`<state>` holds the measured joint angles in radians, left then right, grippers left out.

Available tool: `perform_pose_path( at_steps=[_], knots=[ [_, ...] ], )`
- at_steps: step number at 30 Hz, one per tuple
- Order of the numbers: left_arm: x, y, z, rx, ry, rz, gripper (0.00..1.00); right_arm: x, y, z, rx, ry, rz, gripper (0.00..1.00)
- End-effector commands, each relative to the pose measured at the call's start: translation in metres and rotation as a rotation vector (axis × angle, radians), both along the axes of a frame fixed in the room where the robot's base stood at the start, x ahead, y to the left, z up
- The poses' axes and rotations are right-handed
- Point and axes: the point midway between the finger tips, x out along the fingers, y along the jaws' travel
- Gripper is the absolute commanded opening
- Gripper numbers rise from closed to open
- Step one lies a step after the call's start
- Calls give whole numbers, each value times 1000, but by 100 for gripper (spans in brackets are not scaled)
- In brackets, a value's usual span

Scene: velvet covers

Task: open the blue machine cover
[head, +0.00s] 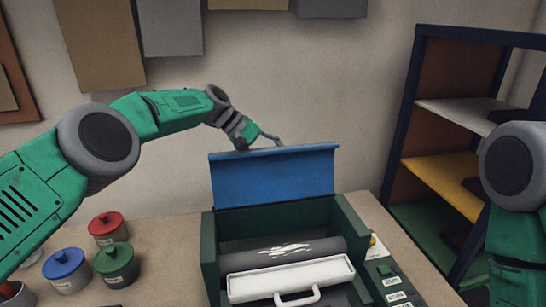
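The blue cover (274,178) stands raised, close to upright, at the back of the dark green machine (207,258). The machine's inside is exposed, with a dark roller (283,252) and a white tray with a handle (290,280) in front. My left gripper (268,139) is at the top edge of the cover, partly behind it. A finger shows above the edge, but I cannot tell whether the gripper is open or shut, or whether it touches the cover. My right arm shows at the right edge; its gripper is out of view.
Jars with red (105,222), blue (63,263) and green (113,257) lids stand on the table left of the machine. A control panel (389,279) is on the machine's right side. A shelf unit (440,172) stands at the right. The wall behind carries several panels.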

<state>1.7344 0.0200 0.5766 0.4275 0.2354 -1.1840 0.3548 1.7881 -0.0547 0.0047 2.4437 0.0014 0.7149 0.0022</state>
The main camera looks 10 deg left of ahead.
Motion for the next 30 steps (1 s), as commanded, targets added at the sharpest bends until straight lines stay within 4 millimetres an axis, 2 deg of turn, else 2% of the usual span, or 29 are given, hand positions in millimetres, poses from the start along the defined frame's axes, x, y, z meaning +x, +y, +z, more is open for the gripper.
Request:
perform_pose_path(
  at_steps=[5, 18, 24, 30],
  knots=[
    [-1, 14, 13, 1, -1, 1, 48, -4, 0, 0, 0, 2, 0, 0],
    [-6, 74, 72, 0, -2, 2, 48, -3, 0, 0, 0, 2, 0, 0],
    [-7, 85, 82, 0, 1, 1, 48, -3, 0, 0, 0, 2, 0, 0],
    [-8, 86, 83, 0, 1, 1, 48, -3, 0, 0, 0, 2, 0, 0]
  ],
)
